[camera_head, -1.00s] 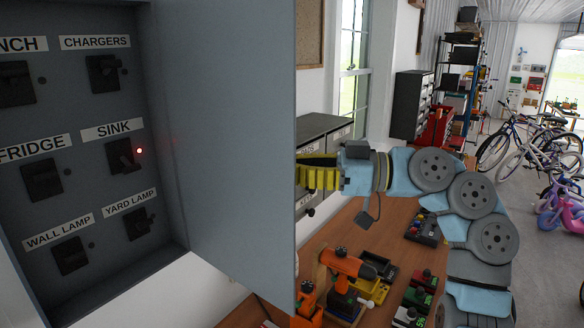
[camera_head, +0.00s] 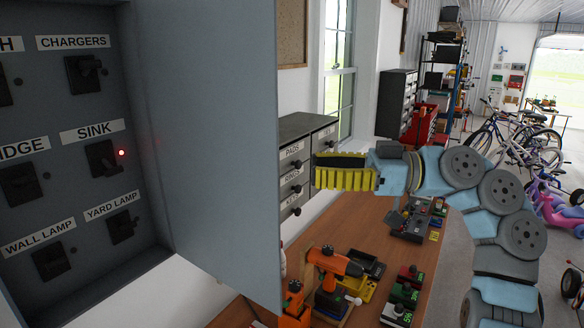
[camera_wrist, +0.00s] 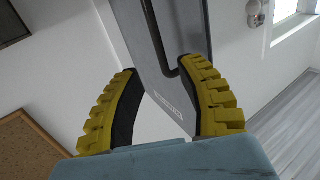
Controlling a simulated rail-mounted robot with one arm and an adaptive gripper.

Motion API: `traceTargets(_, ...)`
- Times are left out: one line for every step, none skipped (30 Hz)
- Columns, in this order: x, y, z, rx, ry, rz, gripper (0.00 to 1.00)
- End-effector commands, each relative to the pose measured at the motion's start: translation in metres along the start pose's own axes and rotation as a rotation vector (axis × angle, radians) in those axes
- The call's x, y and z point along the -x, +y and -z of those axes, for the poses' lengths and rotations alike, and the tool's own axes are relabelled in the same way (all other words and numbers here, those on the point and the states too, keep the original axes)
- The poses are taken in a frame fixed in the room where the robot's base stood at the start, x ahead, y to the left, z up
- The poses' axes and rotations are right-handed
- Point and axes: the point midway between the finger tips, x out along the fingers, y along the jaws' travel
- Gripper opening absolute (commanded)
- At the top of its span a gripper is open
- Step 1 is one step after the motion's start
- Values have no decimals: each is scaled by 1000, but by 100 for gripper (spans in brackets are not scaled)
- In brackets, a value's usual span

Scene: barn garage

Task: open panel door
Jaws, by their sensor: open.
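The panel door (camera_head: 215,150) is a flat grey-blue sheet standing swung out from the right side of the electrical panel (camera_head: 150,262), so the switches inside show in the head view. My gripper (camera_head: 317,170), with yellow ribbed fingers, is to the right of the door's free edge, with a visible gap in the picture. In the wrist view my gripper (camera_wrist: 158,70) is open and holds nothing. The grey door (camera_wrist: 185,25) with a dark bar handle and faint lettering shows beyond and between the fingers. The handle is hidden in the head view.
A dark drawer cabinet (camera_head: 305,130) stands behind my gripper. Bicycles (camera_head: 510,135) stand farther right on open floor.

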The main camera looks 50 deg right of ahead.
Motion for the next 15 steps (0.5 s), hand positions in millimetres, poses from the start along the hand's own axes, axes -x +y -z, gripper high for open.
traceTargets(10,0,1,-1,0,-1,39)
traceTargets(14,0,1,-2,0,-2,39)
traceTargets(21,1,1,-1,2,-2,39)
traceTargets(25,1,1,-1,3,-3,39)
traceTargets(30,1,1,-1,3,-3,39)
traceTargets(34,1,1,-2,2,-4,39)
traceTargets(37,1,1,-2,1,-3,39)
traceTargets(39,1,1,-1,1,-2,39)
traceTargets(42,0,1,0,1,-1,39)
traceTargets(44,0,1,1,0,0,39)
traceTargets(45,0,1,1,0,1,39)
traceTargets(46,-1,1,2,0,1,39)
traceTargets(47,-1,1,2,0,1,39)
traceTargets(47,-1,1,2,0,1,39)
traceTargets(48,-1,1,3,0,1,39)
